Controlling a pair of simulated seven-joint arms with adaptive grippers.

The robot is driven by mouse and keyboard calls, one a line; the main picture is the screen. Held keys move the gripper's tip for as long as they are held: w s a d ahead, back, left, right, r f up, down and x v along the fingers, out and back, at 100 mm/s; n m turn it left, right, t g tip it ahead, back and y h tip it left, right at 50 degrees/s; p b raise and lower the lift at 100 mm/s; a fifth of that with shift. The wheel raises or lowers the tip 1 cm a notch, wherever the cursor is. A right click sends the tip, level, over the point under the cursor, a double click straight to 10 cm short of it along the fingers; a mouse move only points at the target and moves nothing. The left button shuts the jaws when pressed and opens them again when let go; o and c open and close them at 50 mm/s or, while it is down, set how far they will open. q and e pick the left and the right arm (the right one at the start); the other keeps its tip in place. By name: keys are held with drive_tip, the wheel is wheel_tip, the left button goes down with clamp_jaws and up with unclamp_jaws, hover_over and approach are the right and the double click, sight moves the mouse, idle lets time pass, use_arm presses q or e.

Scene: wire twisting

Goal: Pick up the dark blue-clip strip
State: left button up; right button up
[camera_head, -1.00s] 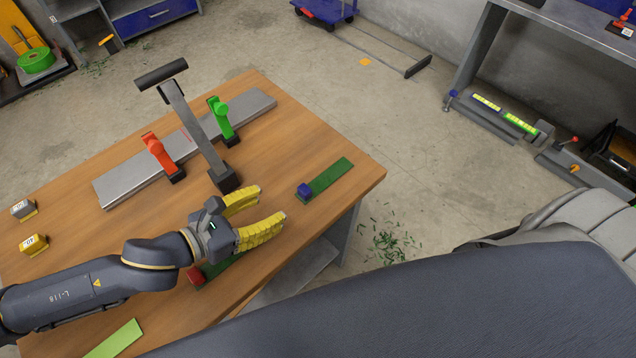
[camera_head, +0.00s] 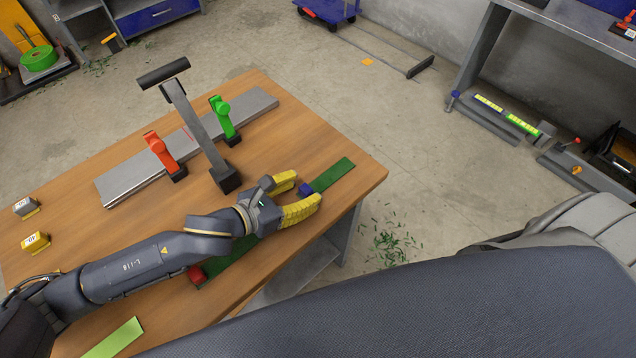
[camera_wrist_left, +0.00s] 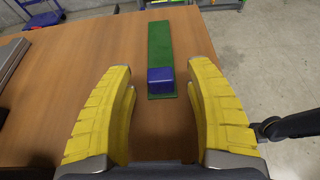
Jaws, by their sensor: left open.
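The strip with the dark blue clip is a dark green strip (camera_head: 335,174) lying flat near the table's right corner. Its dark blue clip (camera_head: 306,189) is at the end nearer my left gripper. In the left wrist view the strip (camera_wrist_left: 160,45) points away from me, with the clip (camera_wrist_left: 161,81) at its near end. My left gripper (camera_head: 308,192) is open with yellow fingers. In the wrist view the fingers stand either side of the clip's near end, with bare table between them. They do not touch the clip there. My right gripper is not in view.
A red clip (camera_head: 196,274) on another green strip (camera_head: 236,262) lies under my left arm. A light green strip (camera_head: 114,339) is at the near edge. A metal fixture with a red clamp (camera_head: 160,151), a green clamp (camera_head: 222,117) and a post (camera_head: 199,125) stands behind.

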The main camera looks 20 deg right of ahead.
use_arm(q)
drive_tip(key=shift+w+d+f, duration=0.15)
drive_tip(key=shift+d+f, duration=0.05)
drive_tip(key=shift+d, duration=0.15)
drive_tip(key=c, duration=1)
